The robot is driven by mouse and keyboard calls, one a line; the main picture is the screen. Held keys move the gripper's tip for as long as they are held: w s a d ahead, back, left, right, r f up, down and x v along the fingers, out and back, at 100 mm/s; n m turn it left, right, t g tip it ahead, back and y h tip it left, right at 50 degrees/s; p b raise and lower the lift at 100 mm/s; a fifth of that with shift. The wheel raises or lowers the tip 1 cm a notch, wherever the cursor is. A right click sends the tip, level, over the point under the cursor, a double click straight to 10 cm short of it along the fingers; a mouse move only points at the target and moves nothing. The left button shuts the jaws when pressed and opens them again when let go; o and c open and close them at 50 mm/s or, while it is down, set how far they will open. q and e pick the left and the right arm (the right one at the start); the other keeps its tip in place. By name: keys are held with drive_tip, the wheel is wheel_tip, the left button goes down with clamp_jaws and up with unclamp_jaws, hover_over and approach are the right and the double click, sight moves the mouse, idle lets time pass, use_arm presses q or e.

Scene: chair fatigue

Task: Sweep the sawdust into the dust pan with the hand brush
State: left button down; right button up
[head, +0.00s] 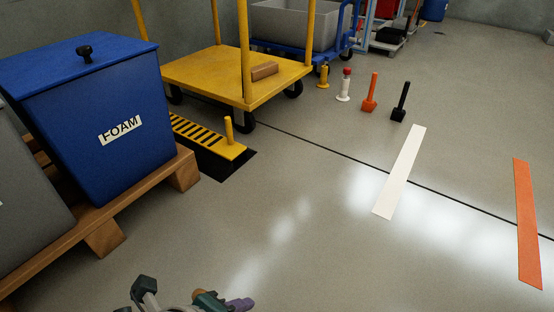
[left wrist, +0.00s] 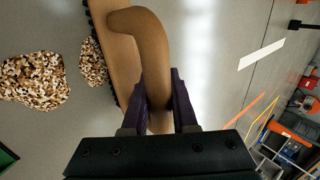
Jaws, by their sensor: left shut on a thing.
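In the left wrist view my left gripper (left wrist: 158,98) is shut on the curved brown handle of the hand brush (left wrist: 151,45). The brush's brown block runs along the left of the handle, with dark bristles on its left edge. A large pile of tan and brown sawdust flakes (left wrist: 35,81) lies on the floor left of the brush. A smaller pile (left wrist: 93,62) lies right beside the bristles; I cannot tell whether they touch. A dark green edge (left wrist: 6,157) shows at the lower left corner, possibly the dust pan. My right gripper is not in view.
A blue FOAM bin (head: 110,125) stands on a wooden pallet (head: 182,170) at left. Several small posts (head: 370,95) stand at the back. The middle floor is clear, with white (head: 400,172) and orange (head: 527,225) strips at right.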

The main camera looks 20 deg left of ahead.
use_arm(q)
drive_tip(key=shift+s+a+f, duration=0.1)
drive_tip(key=shift+s+a, duration=0.05)
drive_tip(key=shift+s, duration=0.35)
drive_tip(key=shift+s, duration=0.1)
drive_tip(key=shift+s+a+p, duration=0.15)
drive_tip(key=shift+s+p, duration=0.05)
drive_tip(key=shift+p, duration=0.1)
drive_tip(key=shift+s+a, duration=0.2)
drive_tip(key=shift+s, duration=0.6)
drive_tip(key=shift+s+p, duration=0.15)
drive_tip(key=shift+p, duration=0.2)
drive_tip(key=shift+s+a, duration=0.25)
drive_tip(key=shift+s, duration=0.5)
